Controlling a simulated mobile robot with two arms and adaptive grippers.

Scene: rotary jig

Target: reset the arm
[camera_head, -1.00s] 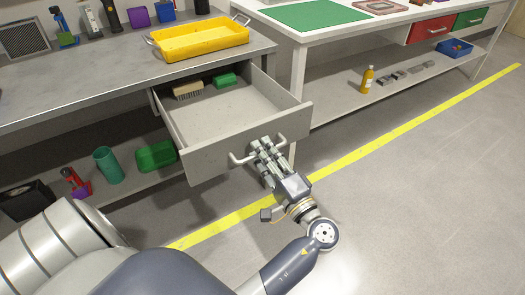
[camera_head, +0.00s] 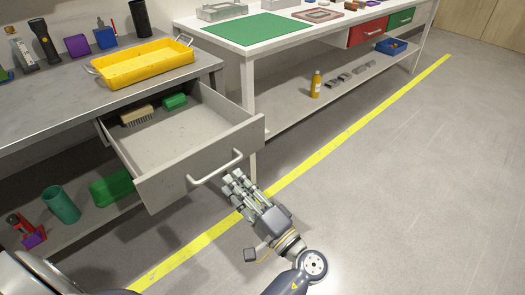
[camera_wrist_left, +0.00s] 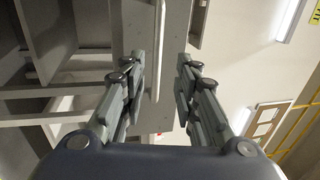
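My left gripper (camera_head: 234,180) is just off the handle (camera_head: 214,170) of the open grey drawer (camera_head: 190,160), on the handle's near, lower right side. In the left wrist view the fingers (camera_wrist_left: 160,82) are spread wide with nothing held. The handle bar (camera_wrist_left: 160,45) shows ahead, between the two fingers in the picture but beyond their grip. The drawer stands pulled out from under the metal bench and holds a brush (camera_head: 137,115) and a green block-like item (camera_head: 174,101). My right gripper is not in view.
A yellow tray (camera_head: 143,66) is on the metal bench (camera_head: 60,108). A green cup (camera_head: 62,205) and a green box (camera_head: 112,187) are on the shelf below. A white table (camera_head: 290,46) stands behind at right. The floor (camera_head: 400,200) at right is clear.

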